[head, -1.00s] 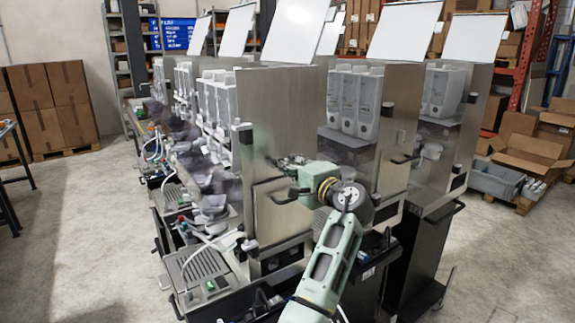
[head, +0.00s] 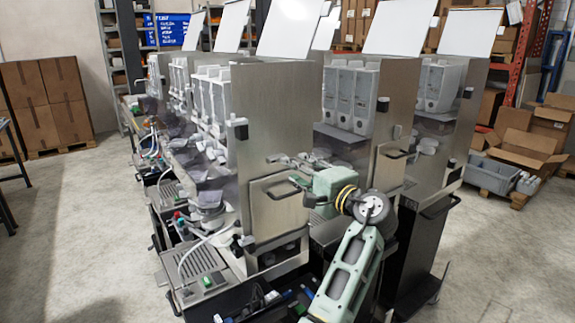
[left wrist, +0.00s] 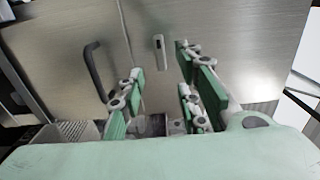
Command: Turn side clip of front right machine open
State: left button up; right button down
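The front right machine shows its steel side panel (head: 272,110) in the head view, with a lower side door (head: 268,218) and a black handle (head: 280,194). In the left wrist view, a small metal side clip (left wrist: 159,46) sits on the panel, right of the black handle (left wrist: 93,72). It looks upright there; I cannot make it out in the head view. My left gripper (head: 282,160) is open and empty at the side panel, above the handle. Its green-padded fingers (left wrist: 160,92) stand apart, with the clip between and beyond them. My right gripper is out of view.
Another machine (head: 398,90) stands close to the right of my arm, with a narrow gap between. A drip tray (head: 195,265) is at the machine's front. Cardboard boxes (head: 522,155) and a grey crate (head: 490,176) lie at the right. Floor is open at left.

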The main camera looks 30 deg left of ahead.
pick_arm(q)
jog(key=v, duration=0.5)
jog(key=shift+s+d, duration=0.1)
jog(key=shift+d, duration=0.1)
